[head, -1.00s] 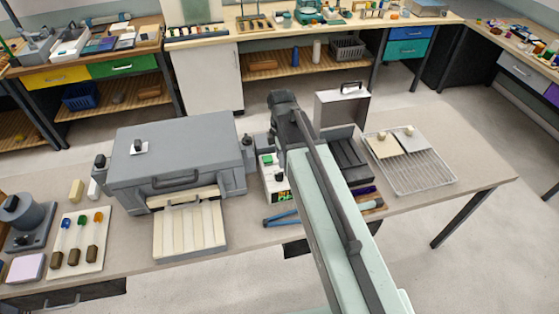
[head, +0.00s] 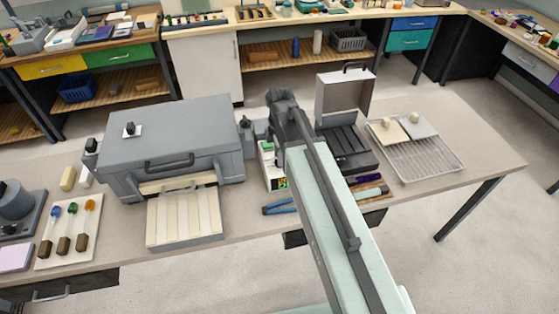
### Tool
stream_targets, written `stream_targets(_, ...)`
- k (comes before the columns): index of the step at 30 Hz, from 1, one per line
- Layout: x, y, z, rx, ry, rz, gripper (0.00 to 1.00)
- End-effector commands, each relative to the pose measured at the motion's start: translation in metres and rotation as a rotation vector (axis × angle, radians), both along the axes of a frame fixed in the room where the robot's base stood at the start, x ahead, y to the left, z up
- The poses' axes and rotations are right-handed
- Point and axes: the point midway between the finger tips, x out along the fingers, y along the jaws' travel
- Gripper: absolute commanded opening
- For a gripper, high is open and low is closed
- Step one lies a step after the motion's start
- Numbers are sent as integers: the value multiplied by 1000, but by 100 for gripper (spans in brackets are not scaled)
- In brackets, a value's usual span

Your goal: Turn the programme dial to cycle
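A grey kiln-like box (head: 170,152) stands on the near table, left of my arm. A small dark knob (head: 130,129) on a white plate sits on its lid; it could be the programme dial, but its markings are too small to read. A white control box (head: 268,165) with a green display stands right of the kiln, partly hidden by my arm; I cannot make out a dial on it. My gripper (head: 280,97) is at the dark far end of the arm, beyond the control box, seen from behind. Its fingers cannot be made out.
A pale slatted shelf (head: 185,217) juts out in front of the kiln. Blue-handled tongs (head: 279,206) lie near the front edge.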

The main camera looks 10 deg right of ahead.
Motion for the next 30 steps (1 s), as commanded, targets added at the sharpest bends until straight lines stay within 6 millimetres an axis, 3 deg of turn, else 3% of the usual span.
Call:
stream_targets(4, 0, 0, 2, 0, 0, 0, 33)
stream_targets(8, 0, 0, 2, 0, 0, 0, 0)
stream_targets(20, 0, 0, 2, 0, 0, -33, 0)
stream_targets(30, 0, 0, 2, 0, 0, -251, 0)
